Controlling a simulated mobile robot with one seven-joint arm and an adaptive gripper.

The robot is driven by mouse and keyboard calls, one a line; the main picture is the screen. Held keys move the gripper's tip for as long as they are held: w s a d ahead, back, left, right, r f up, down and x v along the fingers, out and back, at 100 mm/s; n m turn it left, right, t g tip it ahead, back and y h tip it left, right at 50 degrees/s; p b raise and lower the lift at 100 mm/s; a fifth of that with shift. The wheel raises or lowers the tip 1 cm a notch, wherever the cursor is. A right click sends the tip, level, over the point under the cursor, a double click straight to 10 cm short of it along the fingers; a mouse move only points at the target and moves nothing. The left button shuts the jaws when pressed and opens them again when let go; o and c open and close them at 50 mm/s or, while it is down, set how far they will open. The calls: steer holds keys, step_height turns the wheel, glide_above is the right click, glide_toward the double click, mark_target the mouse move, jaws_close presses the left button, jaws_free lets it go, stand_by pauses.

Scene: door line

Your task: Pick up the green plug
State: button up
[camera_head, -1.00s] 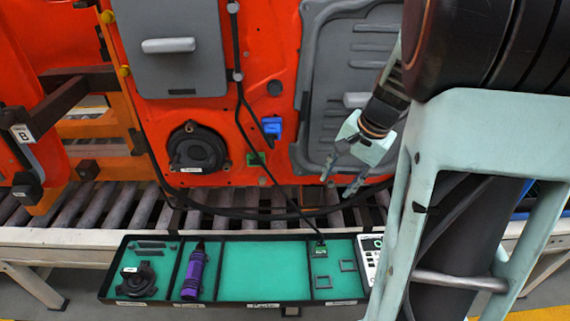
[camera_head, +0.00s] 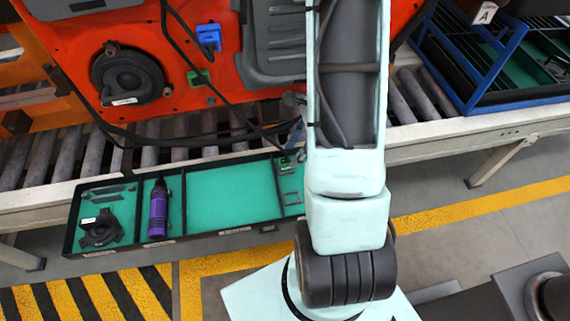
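A small green plug (camera_head: 284,165) lies in the right part of the parts tray (camera_head: 235,231), at the end of a black cable. My arm partly covers that end of the tray. A second green piece, a connector (camera_head: 198,77), sits on the orange-red door panel (camera_head: 215,99), below a blue connector (camera_head: 209,38). My gripper (camera_head: 297,134) is mostly hidden behind my arm; only a sliver shows just above the green plug. I cannot tell its opening or whether it touches the plug.
The tray also holds a black speaker-like part (camera_head: 100,228) and a purple cylinder (camera_head: 158,210); its wide middle compartment is empty. A roller conveyor (camera_head: 180,143) runs behind the tray. A blue-framed rack (camera_head: 490,98) stands at the right. Black cables hang from the door.

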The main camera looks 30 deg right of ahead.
mark_target(286, 159)
steer(key=x, duration=0.5)
steer(key=shift+w+a+b, duration=0.25)
steer(key=shift+w+b, duration=0.05)
steer(key=c, duration=1)
